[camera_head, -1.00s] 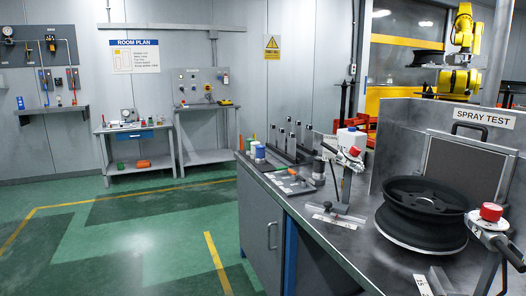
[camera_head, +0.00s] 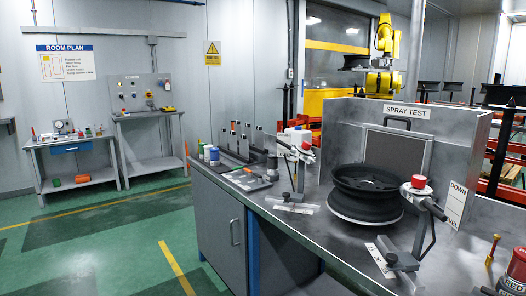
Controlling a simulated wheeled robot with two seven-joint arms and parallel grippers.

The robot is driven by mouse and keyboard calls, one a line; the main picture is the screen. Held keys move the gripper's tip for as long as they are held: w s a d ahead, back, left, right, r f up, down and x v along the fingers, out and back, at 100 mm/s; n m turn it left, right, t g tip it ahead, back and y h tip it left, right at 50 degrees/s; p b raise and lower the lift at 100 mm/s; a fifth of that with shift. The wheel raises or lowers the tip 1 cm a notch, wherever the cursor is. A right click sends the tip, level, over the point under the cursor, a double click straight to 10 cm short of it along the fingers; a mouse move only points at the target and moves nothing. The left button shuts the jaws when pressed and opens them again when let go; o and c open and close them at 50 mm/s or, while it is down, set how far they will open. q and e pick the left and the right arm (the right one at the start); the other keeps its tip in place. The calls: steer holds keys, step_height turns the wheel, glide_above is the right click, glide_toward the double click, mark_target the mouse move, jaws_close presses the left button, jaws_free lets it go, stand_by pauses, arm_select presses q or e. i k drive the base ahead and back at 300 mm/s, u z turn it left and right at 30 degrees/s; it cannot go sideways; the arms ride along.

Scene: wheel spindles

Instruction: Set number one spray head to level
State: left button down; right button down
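The left spray head (camera_head: 297,148) is behind and left of the wheel, above a ruled base plate (camera_head: 292,204). The right spray head (camera_head: 418,187) is at the wheel's right, on a stand with a ruled plate (camera_head: 380,262). I cannot read which one is number one. A white card reading DOWN and, partly hidden, LEVEL (camera_head: 457,203) stands at the right. Neither of my grippers is in view.
The SPRAY TEST booth (camera_head: 460,135) rises behind the wheel. Bottles, blocks and small tools crowd the bench's far left end. A yellow-handled tool (camera_head: 493,248) and a red container (camera_head: 516,268) are at the right. Green floor left of the bench (camera_head: 120,245) is open.

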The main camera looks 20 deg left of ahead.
mark_target(307, 156)
steer(key=u, duration=0.25)
steer(key=i, duration=0.5)
steer(key=u, duration=1.85)
steer(key=i, duration=2.35)
steer(key=z, duration=3.2)
